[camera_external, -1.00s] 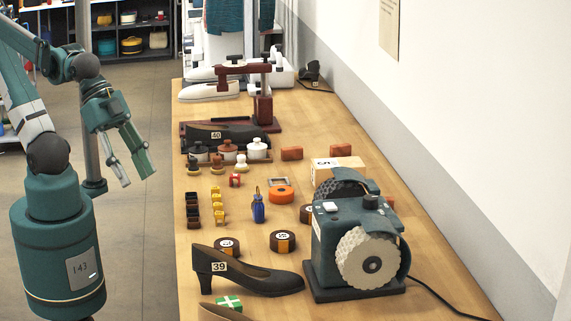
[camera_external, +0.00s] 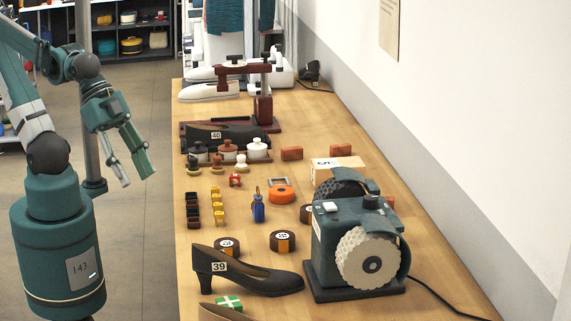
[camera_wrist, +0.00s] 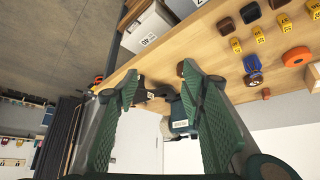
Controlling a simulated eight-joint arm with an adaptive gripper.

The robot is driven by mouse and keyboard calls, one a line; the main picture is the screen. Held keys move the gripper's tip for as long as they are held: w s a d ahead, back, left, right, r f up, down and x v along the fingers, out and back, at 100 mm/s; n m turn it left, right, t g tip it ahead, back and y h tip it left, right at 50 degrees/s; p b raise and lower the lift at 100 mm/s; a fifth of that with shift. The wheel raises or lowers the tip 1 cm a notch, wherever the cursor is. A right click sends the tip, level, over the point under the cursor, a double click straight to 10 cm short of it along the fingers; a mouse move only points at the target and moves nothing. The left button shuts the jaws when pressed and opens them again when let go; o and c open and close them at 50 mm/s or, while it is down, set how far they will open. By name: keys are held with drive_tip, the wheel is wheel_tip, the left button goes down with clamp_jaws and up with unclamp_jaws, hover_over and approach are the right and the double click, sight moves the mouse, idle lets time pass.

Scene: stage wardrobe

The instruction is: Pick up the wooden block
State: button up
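The wooden block (camera_external: 346,162) is pale, box-shaped and marked with a dark 5. It lies on the bench in the external view, just behind the teal grinding machine (camera_external: 357,240), which hides part of it. My gripper (camera_external: 137,174) hangs over the floor left of the bench, well apart from the block. Its two green ridged fingers are spread with nothing between them. In the wrist view my gripper (camera_wrist: 158,80) is also open and empty. I cannot clearly make out the block in that view.
The wooden bench (camera_external: 420,225) holds black shoes (camera_external: 245,275), an orange tape roll (camera_external: 281,194), a blue bottle (camera_external: 258,208), lidded pots (camera_external: 228,150) and orange-red bricks (camera_external: 341,150). A wall closes the right side. Bare bench lies right of the block.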

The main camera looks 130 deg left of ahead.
drive_tip(key=shift+c, duration=1.2)
drive_tip(key=w+a+r+n+g+y+p, duration=0.15)
drive_tip(key=w+a, duration=0.25)
drive_tip(key=a, duration=0.4)
drive_tip(key=w+a+r+n+g+p, duration=0.1)
drive_tip(key=w+a+r+p, duration=0.15)
drive_tip(key=a, duration=0.55)
drive_tip(key=w+a+r+n+g+p, duration=0.1)
drive_tip(key=w+a+r+n+p, duration=0.1)
drive_tip(key=w+a, duration=0.45)
drive_tip(key=n+g+h+p, duration=0.2)
drive_tip(key=n+g+p, duration=0.2)
drive_tip(key=n+p, duration=0.3)
hover_over(292, 148)
drive_tip(key=p, duration=0.1)
drive_tip(key=shift+m+y, duration=0.25)
drive_tip(key=shift+m, duration=0.1)
wheel_tip(292, 148, down, 14)
drive_tip(key=shift+w, duration=0.15)
drive_tip(key=shift+s+a+f, duration=0.15)
drive_tip(key=shift+s, duration=0.1)
